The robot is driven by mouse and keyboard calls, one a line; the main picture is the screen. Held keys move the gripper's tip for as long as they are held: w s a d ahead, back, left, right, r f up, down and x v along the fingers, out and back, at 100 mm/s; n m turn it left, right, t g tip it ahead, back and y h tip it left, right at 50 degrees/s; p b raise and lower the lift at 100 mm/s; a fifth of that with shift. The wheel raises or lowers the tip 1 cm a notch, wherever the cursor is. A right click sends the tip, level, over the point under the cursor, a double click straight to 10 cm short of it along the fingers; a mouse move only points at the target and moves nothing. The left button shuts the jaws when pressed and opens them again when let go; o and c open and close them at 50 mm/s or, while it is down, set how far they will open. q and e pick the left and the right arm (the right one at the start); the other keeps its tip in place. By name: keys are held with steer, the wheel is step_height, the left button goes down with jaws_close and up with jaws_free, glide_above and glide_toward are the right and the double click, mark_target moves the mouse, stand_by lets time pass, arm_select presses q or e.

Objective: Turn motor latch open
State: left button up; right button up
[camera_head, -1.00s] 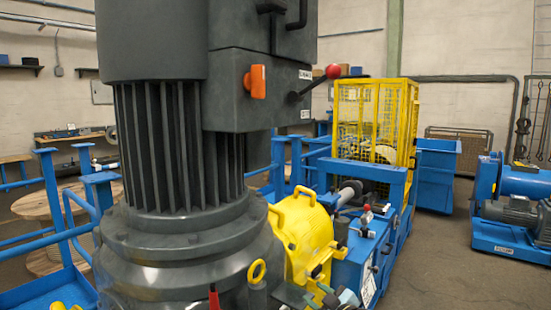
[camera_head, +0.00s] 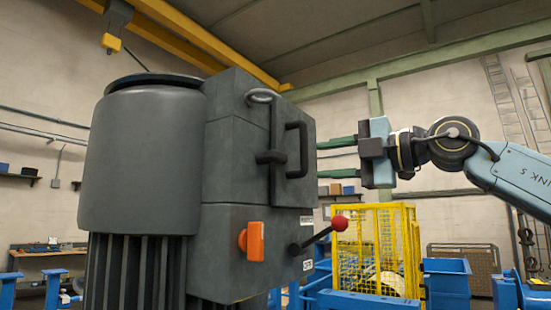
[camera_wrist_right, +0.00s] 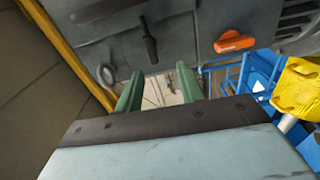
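The grey motor (camera_head: 145,150) stands at the left in the head view, with a grey box on its right side. On the box's door sit a black latch (camera_head: 270,157) with a bar pointing sideways and a black grab handle (camera_head: 296,150). The latch also shows in the right wrist view (camera_wrist_right: 150,45). My right gripper (camera_head: 318,159) comes in from the right with its green fingers apart and empty. It is close to the door; contact with the handle or latch cannot be told. My left gripper is not in view.
Below the door are an orange knob (camera_head: 252,241) and a lever with a red ball (camera_head: 339,223). A lifting ring (camera_head: 260,96) sits near the box top. A yellow cage (camera_head: 375,250) stands behind. A yellow hoist hook block (camera_head: 111,42) hangs at upper left.

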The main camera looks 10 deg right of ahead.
mark_target(282, 155)
steer(key=shift+h, duration=0.3)
steer(key=p+x, duration=0.2)
steer(key=x, duration=0.1)
steer(key=r+p+x, duration=0.1)
steer(key=x, duration=0.3)
steer(key=r+p+x, duration=0.1)
steer(key=p+x, duration=0.1)
steer(key=x, duration=0.1)
steer(key=shift+a+r+p, duration=0.2)
steer(key=shift+a+p, duration=0.1)
steer(key=shift+p, duration=0.05)
steer(key=shift+w+a+f, duration=0.1)
steer(key=shift+w+a, duration=0.25)
steer(key=shift+w, duration=0.1)
jaws_close()
